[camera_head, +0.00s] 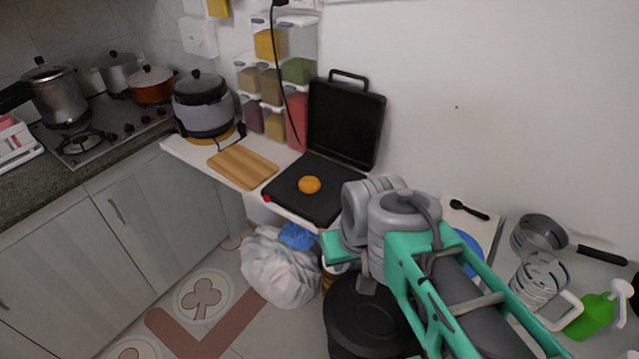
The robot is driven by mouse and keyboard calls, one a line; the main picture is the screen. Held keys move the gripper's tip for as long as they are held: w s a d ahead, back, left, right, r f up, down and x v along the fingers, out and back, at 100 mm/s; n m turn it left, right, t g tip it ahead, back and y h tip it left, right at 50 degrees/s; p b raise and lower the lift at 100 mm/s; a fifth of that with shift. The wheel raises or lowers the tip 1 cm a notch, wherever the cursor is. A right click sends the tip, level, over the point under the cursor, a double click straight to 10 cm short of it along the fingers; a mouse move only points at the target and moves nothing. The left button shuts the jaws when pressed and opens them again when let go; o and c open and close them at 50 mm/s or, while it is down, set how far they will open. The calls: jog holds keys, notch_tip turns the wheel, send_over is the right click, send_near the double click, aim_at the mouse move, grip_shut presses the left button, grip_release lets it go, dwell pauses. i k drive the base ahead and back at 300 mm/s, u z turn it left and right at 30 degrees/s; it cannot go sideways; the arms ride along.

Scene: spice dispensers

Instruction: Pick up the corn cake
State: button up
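The corn cake (309,184) is a small round orange-yellow patty. It lies flat on the dark lower plate of an open black grill (290,197), whose lid (345,122) stands up against the wall. My arm, grey and teal, reaches in from the lower right and ends to the right of the grill, apart from the corn cake. I make out no gripper fingers; the arm's own links may hide them. Nothing covers the corn cake.
A wooden board (243,167) lies left of the grill, with a rice cooker (204,113) behind it. Spice dispensers (297,70) hang behind. A black cable (277,80) hangs in front of them.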

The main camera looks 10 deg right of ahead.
aim_at(309, 185)
jog(key=u, duration=0.05)
jog(key=k, duration=0.65)
jog(key=u, duration=0.8)
jog(key=i, duration=1.05)
jog(key=z, duration=0.1)
